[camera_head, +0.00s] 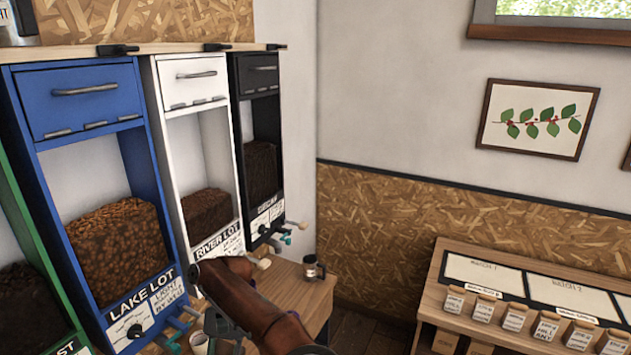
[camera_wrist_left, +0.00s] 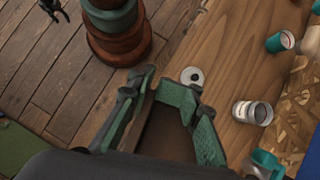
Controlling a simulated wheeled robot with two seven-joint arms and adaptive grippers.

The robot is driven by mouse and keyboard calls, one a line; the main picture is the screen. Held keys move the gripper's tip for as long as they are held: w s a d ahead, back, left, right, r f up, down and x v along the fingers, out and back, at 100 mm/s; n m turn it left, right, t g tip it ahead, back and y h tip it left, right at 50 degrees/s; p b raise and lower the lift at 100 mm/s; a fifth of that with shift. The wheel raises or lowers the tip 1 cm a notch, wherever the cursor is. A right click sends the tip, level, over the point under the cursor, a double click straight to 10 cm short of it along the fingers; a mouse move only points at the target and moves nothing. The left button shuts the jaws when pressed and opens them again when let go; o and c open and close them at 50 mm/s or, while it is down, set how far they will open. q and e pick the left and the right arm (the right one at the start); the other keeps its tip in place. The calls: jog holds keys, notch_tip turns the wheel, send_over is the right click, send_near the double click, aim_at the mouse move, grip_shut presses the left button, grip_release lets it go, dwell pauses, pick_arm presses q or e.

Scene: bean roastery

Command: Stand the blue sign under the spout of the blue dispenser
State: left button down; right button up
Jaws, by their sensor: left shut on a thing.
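The blue dispenser (camera_head: 52,175), marked LAKE LOT, stands at the left in the head view. Teal fittings (camera_head: 186,325) stick out at its lower front; I cannot tell the spout's mouth from them. My left gripper (camera_wrist_left: 165,120) is shut on a flat dark brown piece (camera_wrist_left: 164,138) between its green pads, above the wooden counter. This may be the back of the sign; no blue sign face shows in either view. In the head view a brown arm link of mine covers part of the counter, and no fingertips can be made out there. My right gripper is not in view.
White (camera_head: 170,135) and black (camera_head: 236,135) dispensers stand right of the blue one. A jar (camera_head: 313,268) and a cup (camera_head: 199,343) stand on the counter (camera_head: 300,292). The wrist view shows a can (camera_wrist_left: 252,112) and a pale disc (camera_wrist_left: 192,75) on the wood.

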pick_arm(q)
notch_tip(320, 180, down, 6)
jog(key=s+n+h, duration=0.1)
jog(key=s, duration=0.1)
jog(key=shift+s+d+n+b, duration=0.25)
jog(key=shift+d+n+b, duration=0.05)
jog(key=shift+n+b, duration=0.15)
jog(key=shift+r, duration=0.1)
